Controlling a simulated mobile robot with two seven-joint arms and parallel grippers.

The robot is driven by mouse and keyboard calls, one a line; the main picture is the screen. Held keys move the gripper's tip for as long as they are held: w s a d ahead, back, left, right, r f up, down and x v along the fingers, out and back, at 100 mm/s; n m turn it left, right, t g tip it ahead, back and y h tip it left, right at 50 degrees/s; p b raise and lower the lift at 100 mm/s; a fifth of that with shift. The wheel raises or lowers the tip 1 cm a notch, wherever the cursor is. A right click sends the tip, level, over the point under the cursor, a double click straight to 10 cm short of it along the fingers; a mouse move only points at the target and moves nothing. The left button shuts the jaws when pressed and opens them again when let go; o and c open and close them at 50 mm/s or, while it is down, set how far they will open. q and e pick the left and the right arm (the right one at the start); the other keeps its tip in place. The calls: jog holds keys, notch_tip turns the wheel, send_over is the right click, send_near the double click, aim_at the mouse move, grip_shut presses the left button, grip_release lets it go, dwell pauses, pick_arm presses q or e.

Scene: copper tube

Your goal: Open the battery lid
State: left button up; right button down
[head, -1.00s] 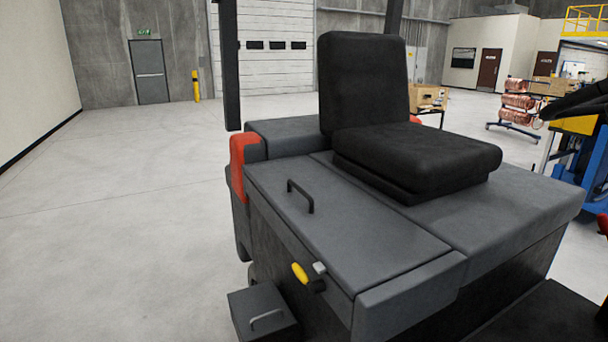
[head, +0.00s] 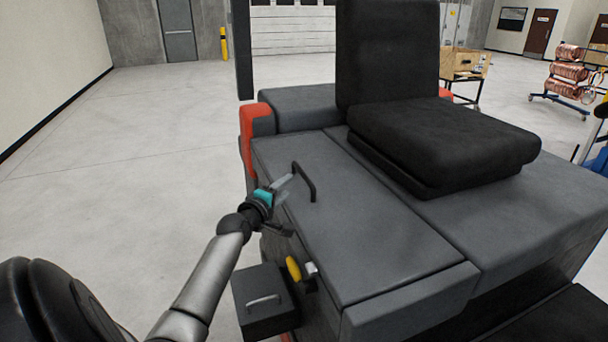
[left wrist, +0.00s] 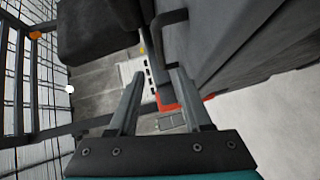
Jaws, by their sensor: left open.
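The battery lid (head: 350,225) is a flat dark grey panel beside the seat, lying closed on the vehicle body. Its black bar handle (head: 306,183) stands up near the lid's far left part; it also shows in the left wrist view (left wrist: 168,18). My left gripper (head: 286,184) is open and empty, just left of the handle in the head view and apart from it in the left wrist view. In the left wrist view the gripper (left wrist: 155,80) has its two fingers spread with nothing between them. My right gripper is not in view.
The black seat (head: 440,140) stands right of the lid. A yellow-tipped connector (head: 293,268) sticks out below the lid's side edge, above a dark box with a handle (head: 264,300). Open floor (head: 150,180) lies to the left.

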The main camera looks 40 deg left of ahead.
aim_at(302, 171)
pick_arm(q)
jog(key=b+x, duration=0.2)
jog(key=x, duration=0.4)
jog(key=shift+f, duration=0.1)
jog(key=b+x, duration=0.3)
jog(key=x, duration=0.1)
jog(key=shift+b+x, duration=0.75)
jog(key=shift+x, duration=0.15)
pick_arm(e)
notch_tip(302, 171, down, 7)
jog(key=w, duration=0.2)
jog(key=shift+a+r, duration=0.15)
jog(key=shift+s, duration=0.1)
pick_arm(q)
grip_shut()
